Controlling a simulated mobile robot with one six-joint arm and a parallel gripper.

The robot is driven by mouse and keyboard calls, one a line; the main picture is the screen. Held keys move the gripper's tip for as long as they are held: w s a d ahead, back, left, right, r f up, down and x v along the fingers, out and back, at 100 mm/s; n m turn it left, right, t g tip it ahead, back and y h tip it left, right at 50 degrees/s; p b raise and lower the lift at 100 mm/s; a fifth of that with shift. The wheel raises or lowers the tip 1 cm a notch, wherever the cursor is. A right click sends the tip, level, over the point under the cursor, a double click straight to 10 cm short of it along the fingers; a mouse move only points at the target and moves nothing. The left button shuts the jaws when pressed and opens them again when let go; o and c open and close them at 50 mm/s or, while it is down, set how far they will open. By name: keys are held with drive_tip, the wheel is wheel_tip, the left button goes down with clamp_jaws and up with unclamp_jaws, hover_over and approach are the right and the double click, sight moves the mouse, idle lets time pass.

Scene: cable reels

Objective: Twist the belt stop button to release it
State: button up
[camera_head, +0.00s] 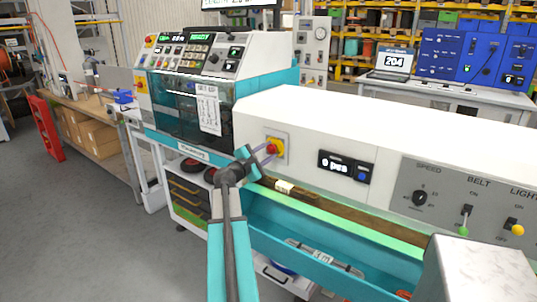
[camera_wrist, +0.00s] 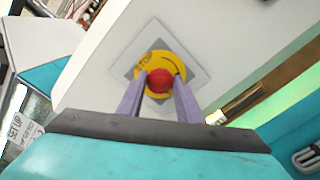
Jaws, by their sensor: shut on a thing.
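The belt stop button is a red round knob (camera_wrist: 160,80) on a yellow disc marked STOP with an arrow, on a grey square plate (camera_wrist: 196,75). In the head view the red button (camera_head: 272,149) sits on the white front of the long machine housing, left of a counter display. My gripper (camera_wrist: 158,84) has its two purple fingers on either side of the red knob, shut on it. In the head view my gripper (camera_head: 268,152) reaches the button from the lower left. The fingers hide part of the yellow disc.
A display reading "0 pcs" (camera_head: 346,166) is right of the button. Further right is a grey panel with SPEED, BELT and LIGHT controls (camera_head: 455,197). A wooden-toned belt strip (camera_head: 330,205) and teal tray (camera_head: 300,240) lie below.

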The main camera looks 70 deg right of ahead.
drive_tip(key=o, duration=1.1)
drive_tip(key=shift+a, duration=0.15)
drive_tip(key=b+v, duration=0.2)
drive_tip(key=v, duration=1.1)
drive_tip(key=shift+a, duration=0.25)
